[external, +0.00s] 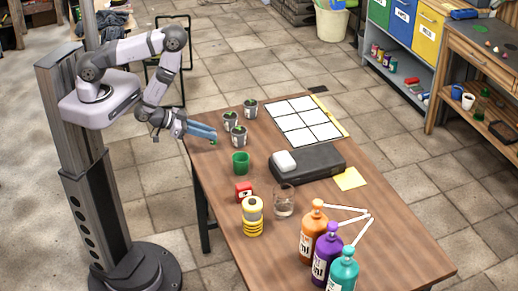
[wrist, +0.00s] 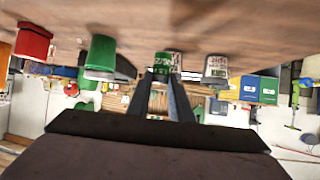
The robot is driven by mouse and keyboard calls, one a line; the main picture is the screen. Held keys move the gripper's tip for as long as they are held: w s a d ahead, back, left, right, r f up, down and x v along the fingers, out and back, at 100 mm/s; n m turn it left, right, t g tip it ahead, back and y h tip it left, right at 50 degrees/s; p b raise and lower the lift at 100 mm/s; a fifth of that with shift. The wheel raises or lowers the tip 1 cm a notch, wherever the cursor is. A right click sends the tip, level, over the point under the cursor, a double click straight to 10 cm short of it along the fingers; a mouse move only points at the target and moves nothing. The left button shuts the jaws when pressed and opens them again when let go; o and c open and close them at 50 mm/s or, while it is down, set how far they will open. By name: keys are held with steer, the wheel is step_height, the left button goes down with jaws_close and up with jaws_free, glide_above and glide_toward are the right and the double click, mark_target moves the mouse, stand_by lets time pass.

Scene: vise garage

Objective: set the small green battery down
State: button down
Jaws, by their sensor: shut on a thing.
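My gripper (external: 212,137) is at the far left edge of the wooden table, reaching in level from the left, close to the potted cups. It is shut on the small green battery, which shows as a small green tip (external: 213,143) at the fingertips. In the wrist view, which looks upside down, the dark fingers of my gripper (wrist: 167,76) come together at the green, white-lettered battery (wrist: 163,63). Most of the battery's body is hidden by the fingers in the external view. I cannot tell whether it touches the table.
Several small potted cups (external: 239,136) stand right beside my gripper. A dark case (external: 318,163) and white grid sheet (external: 305,120) lie to the right. Bottles (external: 313,235) stand at the front.

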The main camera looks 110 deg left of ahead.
steer(key=shift+f+p, duration=0.35)
steer(key=shift+f, duration=1.5)
steer(key=shift+f, duration=0.2)
steer(key=c, duration=1.6)
jaws_free()
steer(key=shift+r, duration=0.2)
